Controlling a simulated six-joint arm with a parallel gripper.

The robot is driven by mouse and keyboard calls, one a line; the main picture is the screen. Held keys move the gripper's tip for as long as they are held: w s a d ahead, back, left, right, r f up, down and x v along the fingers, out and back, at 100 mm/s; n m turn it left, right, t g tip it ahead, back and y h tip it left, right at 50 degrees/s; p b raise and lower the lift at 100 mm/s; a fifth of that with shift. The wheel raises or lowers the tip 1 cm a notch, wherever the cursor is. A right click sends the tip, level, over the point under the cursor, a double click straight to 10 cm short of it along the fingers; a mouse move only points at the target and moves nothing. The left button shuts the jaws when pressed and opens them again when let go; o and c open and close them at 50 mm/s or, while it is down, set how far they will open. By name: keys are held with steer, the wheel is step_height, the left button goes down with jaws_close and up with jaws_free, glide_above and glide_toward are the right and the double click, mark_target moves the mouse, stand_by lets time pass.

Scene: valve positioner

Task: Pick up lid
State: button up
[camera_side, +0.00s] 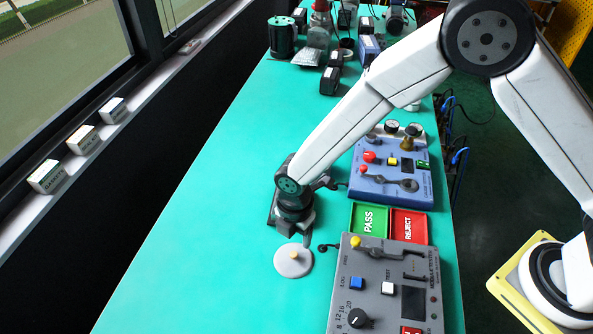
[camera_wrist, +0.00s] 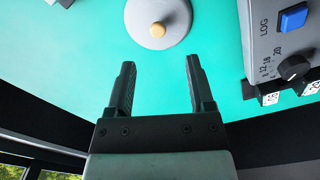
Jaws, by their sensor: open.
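The lid (camera_side: 285,268) is a grey round disc with a small tan knob (camera_side: 294,255) at its middle. It lies flat on the green table, left of the grey tester. In the wrist view the lid (camera_wrist: 143,25) is at the top centre, partly cut off by the frame edge. My gripper (camera_wrist: 160,62) is open and empty, its two black fingers apart and pointing towards the lid. In the side view my gripper (camera_side: 302,236) is just behind the lid, and its fingertips are hard to make out.
The grey tester (camera_side: 346,285) stands close on the lid's right; it also shows in the wrist view (camera_wrist: 253,50). Green PASS (camera_side: 369,207) and red REJECT (camera_side: 408,214) trays and a blue panel (camera_side: 367,186) stand behind it. The table (camera_side: 200,220) left of the lid is clear.

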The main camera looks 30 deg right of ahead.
mark_target(294, 254)
steer(key=shift+f, duration=1.15)
steer(key=shift+f, duration=0.1)
steer(key=shift+w+a+f, duration=0.1)
steer(key=shift+a+f, duration=0.05)
steer(key=shift+f, duration=2.35)
jaws_close()
